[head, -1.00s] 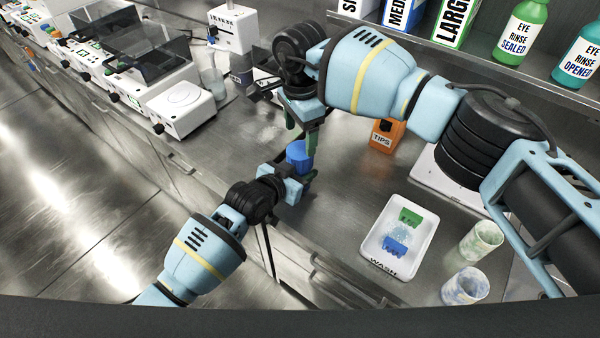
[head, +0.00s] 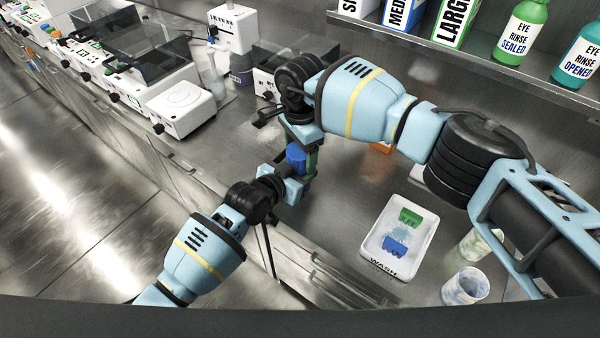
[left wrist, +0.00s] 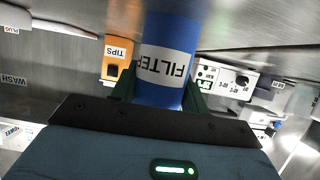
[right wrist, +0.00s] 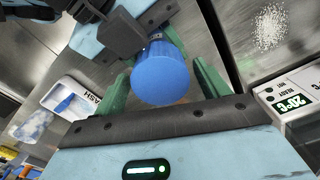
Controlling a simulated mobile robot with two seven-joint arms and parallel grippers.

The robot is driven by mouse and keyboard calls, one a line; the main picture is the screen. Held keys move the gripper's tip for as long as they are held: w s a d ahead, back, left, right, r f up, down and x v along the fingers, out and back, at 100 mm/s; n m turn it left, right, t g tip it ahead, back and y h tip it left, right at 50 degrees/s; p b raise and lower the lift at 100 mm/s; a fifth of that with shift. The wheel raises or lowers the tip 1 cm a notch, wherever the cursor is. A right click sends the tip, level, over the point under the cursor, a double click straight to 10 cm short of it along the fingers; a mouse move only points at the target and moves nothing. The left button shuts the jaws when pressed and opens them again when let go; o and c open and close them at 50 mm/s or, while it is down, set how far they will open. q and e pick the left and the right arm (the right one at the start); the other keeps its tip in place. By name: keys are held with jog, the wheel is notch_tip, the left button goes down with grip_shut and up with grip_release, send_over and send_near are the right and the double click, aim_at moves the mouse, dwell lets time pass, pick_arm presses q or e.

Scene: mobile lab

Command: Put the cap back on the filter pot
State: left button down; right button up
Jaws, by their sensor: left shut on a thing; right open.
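The blue filter pot (left wrist: 165,60), with a white FILTER label, is held between the green fingers of my left gripper (left wrist: 160,92); the label reads upside down in the left wrist view. In the head view the pot (head: 296,155) is above the bench's front part. A smooth, closed blue round top (right wrist: 160,78) faces the right wrist camera; it looks like the cap on the pot, but the seam is hidden. My right gripper (head: 309,152) is open, with one finger on each side of this top. I cannot tell whether the fingers touch it.
A white WASH tray (head: 376,262) holding a green and a blue piece lies to the right, with two cloudy beakers (head: 466,286) beside it. The orange TIPS box (left wrist: 116,60) stands behind. White instruments (head: 182,106) line the bench at left. Bottles (head: 522,35) stand on the shelf.

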jog(key=shift+f, duration=0.8)
jog(key=c, duration=1)
jog(key=shift+m, duration=1.6)
jog(key=o, duration=1.1)
jog(key=shift+r, duration=0.1)
